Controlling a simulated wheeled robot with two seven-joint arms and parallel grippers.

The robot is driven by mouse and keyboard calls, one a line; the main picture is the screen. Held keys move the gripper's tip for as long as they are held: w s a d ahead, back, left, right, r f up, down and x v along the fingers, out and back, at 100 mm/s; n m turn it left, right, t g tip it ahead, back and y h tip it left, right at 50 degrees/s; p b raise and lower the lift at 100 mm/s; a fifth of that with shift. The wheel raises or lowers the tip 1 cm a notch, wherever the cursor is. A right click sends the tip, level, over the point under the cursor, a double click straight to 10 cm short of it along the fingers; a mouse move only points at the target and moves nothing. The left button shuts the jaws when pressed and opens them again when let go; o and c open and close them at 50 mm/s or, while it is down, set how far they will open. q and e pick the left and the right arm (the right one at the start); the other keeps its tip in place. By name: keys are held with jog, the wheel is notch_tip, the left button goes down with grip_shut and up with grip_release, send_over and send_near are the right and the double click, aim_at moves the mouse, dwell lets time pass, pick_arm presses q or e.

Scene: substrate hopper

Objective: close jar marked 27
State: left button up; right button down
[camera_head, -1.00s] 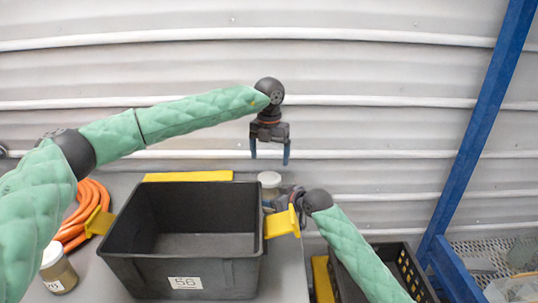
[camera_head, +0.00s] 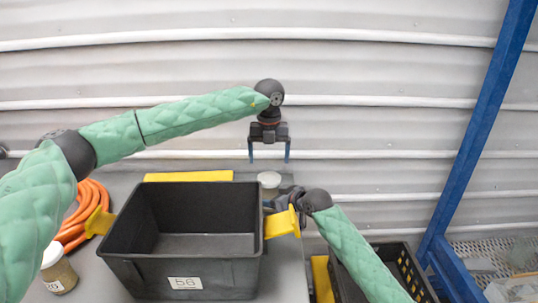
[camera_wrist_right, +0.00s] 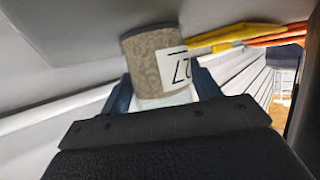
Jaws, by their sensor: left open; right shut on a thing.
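The jar marked 27 (camera_wrist_right: 154,66) has brown contents, and its label reads upside down in the right wrist view. In the head view its pale round top (camera_head: 269,180) shows behind the bin's right rear corner. The top looks like a lid; I cannot tell how it is seated. My right gripper (camera_head: 284,199) is shut on the jar, with a finger on each side of it in the wrist view. My left gripper (camera_head: 269,152) is open and empty, fingers pointing down, above the jar's top and apart from it.
A black bin (camera_head: 120,262) labelled 56 with yellow handles stands in front on the grey table. Left of it are an orange hose coil (camera_head: 88,205) and another white-lidded jar (camera_head: 58,272). A yellow strip (camera_head: 188,176) lies behind. A blue post (camera_head: 470,140) rises at right.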

aim_at(269, 177)
pick_arm(q)
jog(key=shift+f, duration=3.9)
jog(key=shift+c, duration=0.5)
jog(key=c, duration=0.9)
jog(key=o, duration=1.1)
jog(key=shift+o, duration=0.2)
jog(key=shift+r, duration=0.1)
notch_tip(269, 177, up, 12)
